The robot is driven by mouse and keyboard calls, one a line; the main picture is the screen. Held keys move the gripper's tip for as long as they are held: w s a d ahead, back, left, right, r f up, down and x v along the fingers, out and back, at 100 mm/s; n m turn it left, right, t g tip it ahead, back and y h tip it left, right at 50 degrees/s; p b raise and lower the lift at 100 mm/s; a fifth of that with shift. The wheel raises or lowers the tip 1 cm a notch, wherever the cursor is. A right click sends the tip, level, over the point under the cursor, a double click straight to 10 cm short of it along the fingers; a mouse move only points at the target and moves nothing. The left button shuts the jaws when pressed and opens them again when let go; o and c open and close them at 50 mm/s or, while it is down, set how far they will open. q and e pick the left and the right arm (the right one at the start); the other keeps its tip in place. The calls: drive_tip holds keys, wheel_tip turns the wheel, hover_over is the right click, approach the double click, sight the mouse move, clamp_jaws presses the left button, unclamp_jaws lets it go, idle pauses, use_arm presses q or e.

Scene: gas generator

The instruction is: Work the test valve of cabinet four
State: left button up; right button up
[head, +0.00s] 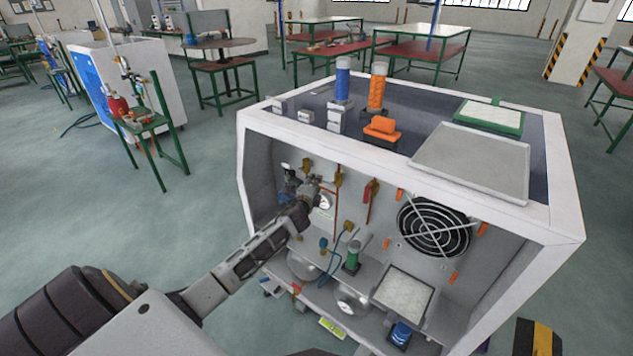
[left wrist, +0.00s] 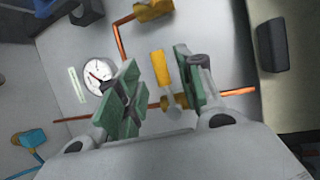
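The white cabinet (head: 400,165) stands open in front of me, with pipes and valves on its back wall. My left arm reaches into its left side, and my left gripper (head: 314,188) is close to the back wall. In the left wrist view the green finger pads of my left gripper (left wrist: 160,88) are apart. A valve with a yellow handle (left wrist: 160,68) on a copper pipe shows between them, with gaps on both sides. No label shows whether it is the test valve. A round gauge (left wrist: 98,75) is left of the fingers. My right gripper is not in view.
Another brass valve (left wrist: 153,9) is above the fingers. A dark block (left wrist: 271,45) is at right. Inside the cabinet are a fan (head: 434,227) and a lower shelf with a green cylinder (head: 352,257). A grey tray (head: 474,160) lies on top.

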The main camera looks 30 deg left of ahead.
use_arm(q)
drive_tip(key=shift+x, duration=2.1)
clamp_jaws()
